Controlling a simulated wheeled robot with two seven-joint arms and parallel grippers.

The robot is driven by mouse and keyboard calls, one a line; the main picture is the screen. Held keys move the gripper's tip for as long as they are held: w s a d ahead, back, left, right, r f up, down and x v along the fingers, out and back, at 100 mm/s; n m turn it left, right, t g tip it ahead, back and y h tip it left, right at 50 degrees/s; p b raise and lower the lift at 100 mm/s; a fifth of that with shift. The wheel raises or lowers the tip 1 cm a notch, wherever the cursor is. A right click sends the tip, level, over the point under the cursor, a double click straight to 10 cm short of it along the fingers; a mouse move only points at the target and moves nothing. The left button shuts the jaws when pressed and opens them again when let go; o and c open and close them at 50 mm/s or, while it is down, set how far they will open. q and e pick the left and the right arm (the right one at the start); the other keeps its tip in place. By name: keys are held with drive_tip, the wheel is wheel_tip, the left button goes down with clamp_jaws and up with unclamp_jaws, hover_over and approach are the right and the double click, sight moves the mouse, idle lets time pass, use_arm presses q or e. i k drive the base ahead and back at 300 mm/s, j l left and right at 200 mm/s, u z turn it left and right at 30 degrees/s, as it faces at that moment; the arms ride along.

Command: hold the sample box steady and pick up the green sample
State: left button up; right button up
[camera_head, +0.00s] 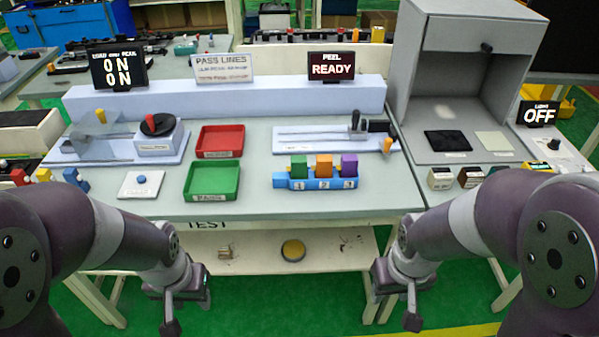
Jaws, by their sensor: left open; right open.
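The sample box (317,183) is a blue holder near the front of the table, right of centre. The green sample (298,167) stands in its leftmost slot. An orange sample (323,165) stands in the middle and a purple sample (349,164) at the right. My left gripper (188,312) is open and empty, low in front of the table edge at the left. My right gripper (392,306) is open and empty, low in front of the table edge, below and right of the sample box. Neither gripper touches the box.
A red tray (220,140) and a green tray (212,196) lie left of the box. A peel device (320,146) stands behind it, and a white button box (141,185) at the left. A grey booth (455,120) stands at right.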

sight(298, 167)
drive_tip(key=i+l, duration=0.2)
drive_tip(key=i, duration=0.2)
drive_tip(key=i+l, duration=0.15)
drive_tip(key=i, duration=0.3)
